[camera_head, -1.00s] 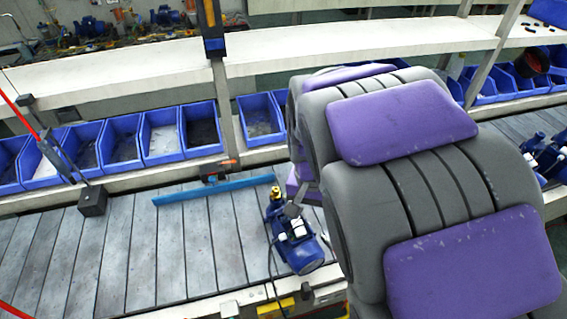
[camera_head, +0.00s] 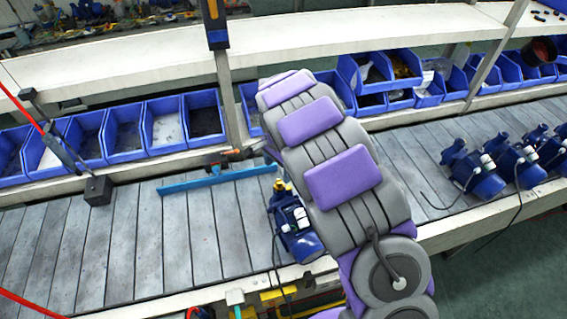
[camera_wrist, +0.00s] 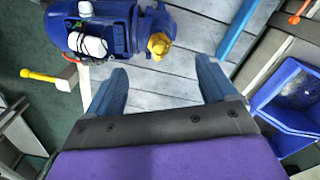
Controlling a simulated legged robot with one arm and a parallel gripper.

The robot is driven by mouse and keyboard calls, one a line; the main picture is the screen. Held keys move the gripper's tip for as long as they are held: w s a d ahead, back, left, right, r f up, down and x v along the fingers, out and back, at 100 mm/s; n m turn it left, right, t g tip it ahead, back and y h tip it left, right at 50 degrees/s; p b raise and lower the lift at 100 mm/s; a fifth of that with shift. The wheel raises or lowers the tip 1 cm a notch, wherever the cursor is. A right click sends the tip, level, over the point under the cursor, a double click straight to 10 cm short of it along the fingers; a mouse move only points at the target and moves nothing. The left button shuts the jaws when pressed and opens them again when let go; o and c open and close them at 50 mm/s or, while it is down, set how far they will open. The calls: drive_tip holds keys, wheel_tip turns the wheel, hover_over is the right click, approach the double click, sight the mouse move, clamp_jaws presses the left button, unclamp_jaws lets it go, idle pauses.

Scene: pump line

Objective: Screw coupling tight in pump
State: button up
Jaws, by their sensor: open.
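The blue pump (camera_head: 297,228) stands on the slatted conveyor, beside my arm. A brass coupling (camera_head: 280,185) sits at its upper end. In the wrist view the pump (camera_wrist: 98,28) is at the upper left, and the coupling (camera_wrist: 158,45) is on its right side. My gripper (camera_wrist: 161,66) is open and empty, its two blue fingers spread. The coupling lies just beyond the fingertips, roughly in line with the gap between them, and appears apart from them. In the head view my gripper is not clearly visible. How far the coupling is screwed in cannot be told.
Blue bins (camera_head: 125,133) line the back of the conveyor (camera_head: 140,240). A blue bar (camera_head: 218,180) lies on the slats behind the pump. More blue pumps (camera_head: 515,165) stand at the right. A post (camera_head: 228,100) rises behind. Slats left of the pump are clear.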

sight(279, 181)
drive_tip(key=shift+f+b, duration=0.65)
drive_tip(key=shift+f, duration=1.8)
drive_tip(key=shift+s+f, duration=0.1)
drive_tip(key=shift+f, duration=0.25)
drive_tip(key=shift+f, duration=0.35)
drive_tip(key=shift+f, duration=0.3)
drive_tip(key=shift+c, duration=0.2)
